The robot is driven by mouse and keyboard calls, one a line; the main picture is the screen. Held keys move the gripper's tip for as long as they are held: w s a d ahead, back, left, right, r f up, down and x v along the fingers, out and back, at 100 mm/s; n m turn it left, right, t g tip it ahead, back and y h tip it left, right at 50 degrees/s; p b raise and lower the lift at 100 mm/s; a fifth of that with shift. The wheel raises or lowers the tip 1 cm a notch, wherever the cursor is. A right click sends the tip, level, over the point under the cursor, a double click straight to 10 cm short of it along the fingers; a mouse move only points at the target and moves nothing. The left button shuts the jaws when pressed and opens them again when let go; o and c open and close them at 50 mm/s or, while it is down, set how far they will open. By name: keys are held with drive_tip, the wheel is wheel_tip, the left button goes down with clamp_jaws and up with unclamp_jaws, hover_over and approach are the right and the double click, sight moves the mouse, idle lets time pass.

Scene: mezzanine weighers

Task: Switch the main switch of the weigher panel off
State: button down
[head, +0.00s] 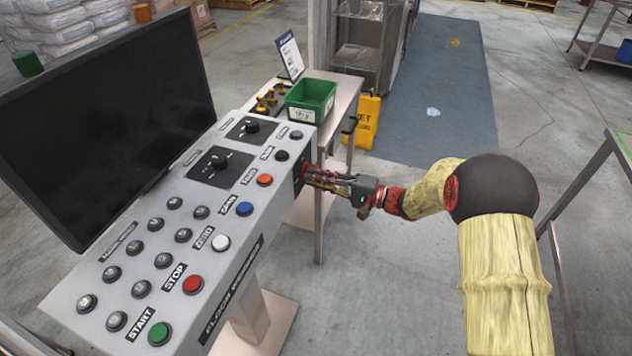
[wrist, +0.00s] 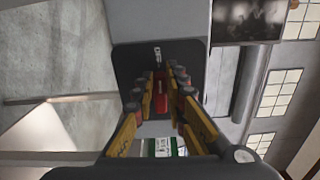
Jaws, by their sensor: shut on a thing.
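The weigher panel (head: 228,250) is a grey sloped console with a dark screen. Its main switch sits on a dark plate (wrist: 125,58) on the panel's right side face. In the wrist view the red switch handle (wrist: 162,88) shows between my fingers, with a small white mark on the plate beyond it. My gripper (head: 310,176) reaches in from the right, its fingertips at this side face. It is shut on the red handle. The fingers hide much of the switch in the head view, and its exact angle is hard to tell.
Several buttons cover the panel's face, including a red one (head: 193,285) and a green one (head: 159,333). Behind stands a table (head: 345,92) with a green bin (head: 311,98). A yellow wet-floor sign (head: 366,121) is beside it. A metal rail stands at the right.

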drive_tip(key=shift+f+n, duration=0.2)
drive_tip(key=shift+n, duration=0.1)
idle(0.4)
drive_tip(key=c, duration=1.9)
unclamp_jaws()
drive_tip(key=shift+o, duration=0.5)
drive_tip(key=shift+r, duration=0.1)
drive_tip(key=shift+d, duration=0.1)
drive_tip(key=v, duration=1.1)
drive_tip(key=shift+s+d, duration=0.15)
drive_tip(key=shift+d, duration=0.25)
